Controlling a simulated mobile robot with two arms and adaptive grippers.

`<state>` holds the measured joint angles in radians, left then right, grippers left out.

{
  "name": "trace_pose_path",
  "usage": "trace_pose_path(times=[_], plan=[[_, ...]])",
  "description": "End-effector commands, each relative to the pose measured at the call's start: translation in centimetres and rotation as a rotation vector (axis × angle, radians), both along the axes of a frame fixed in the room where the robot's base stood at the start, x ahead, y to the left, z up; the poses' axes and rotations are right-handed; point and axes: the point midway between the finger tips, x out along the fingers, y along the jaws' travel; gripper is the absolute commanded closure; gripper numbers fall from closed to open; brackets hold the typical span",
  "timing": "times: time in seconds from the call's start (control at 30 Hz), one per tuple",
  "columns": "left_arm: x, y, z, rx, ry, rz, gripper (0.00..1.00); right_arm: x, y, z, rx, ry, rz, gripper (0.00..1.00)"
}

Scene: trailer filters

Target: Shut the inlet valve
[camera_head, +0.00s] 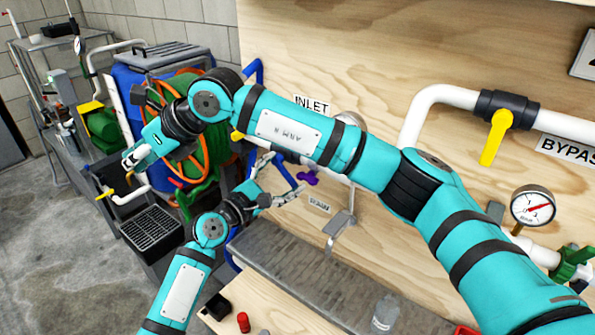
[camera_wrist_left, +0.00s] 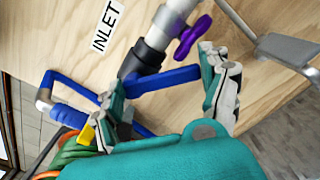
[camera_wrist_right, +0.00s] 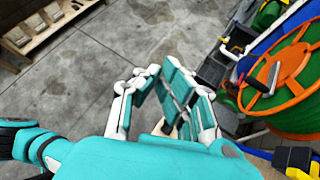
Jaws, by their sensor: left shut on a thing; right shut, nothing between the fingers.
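The INLET label (camera_head: 311,105) is on the wooden panel, with pipework below it partly hidden by my right arm. A yellow handle (camera_head: 238,135) shows at that arm's edge; in the left wrist view its end (camera_wrist_left: 86,134) shows beside one finger, which hides the rest. A black fitting (camera_wrist_left: 148,56) is on the inlet pipe. My right gripper (camera_head: 134,157) is shut and empty, left of the panel.
The bypass valve's yellow handle (camera_head: 495,138) points down. A gauge (camera_head: 533,208) is at right. A hose reel (camera_wrist_right: 290,75) stands beside my right gripper.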

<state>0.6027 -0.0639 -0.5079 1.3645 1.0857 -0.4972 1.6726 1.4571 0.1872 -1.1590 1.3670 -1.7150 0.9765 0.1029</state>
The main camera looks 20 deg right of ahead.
Motion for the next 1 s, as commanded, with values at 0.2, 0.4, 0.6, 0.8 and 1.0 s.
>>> trace_pose_path(times=[0.2, 0.4, 0.6, 0.8, 1.0], plan=[[0.0, 0.0, -0.2, 0.002, 0.003, 0.000, 0.79, 3.4, -10.6, 1.5, -0.339, 0.222, -0.229, 1.00], [0.0, 0.0, -0.2, 0.002, 0.003, 0.000, 0.79, 3.3, -22.1, 2.1, -0.617, 0.424, -0.370, 1.00], [0.0, 0.0, -0.2, 0.002, 0.003, 0.000, 0.79, 3.2, -29.2, -0.1, -0.773, 0.497, -0.337, 1.00], [0.0, 0.0, -0.1, 0.002, 0.002, 0.000, 0.79, 3.1, -30.5, -2.2, -0.802, 0.512, -0.320, 1.00], [0.0, 0.0, -0.1, 0.002, 0.003, 0.000, 0.79, 3.1, -30.4, -5.8, -0.801, 0.513, -0.320, 1.00]])
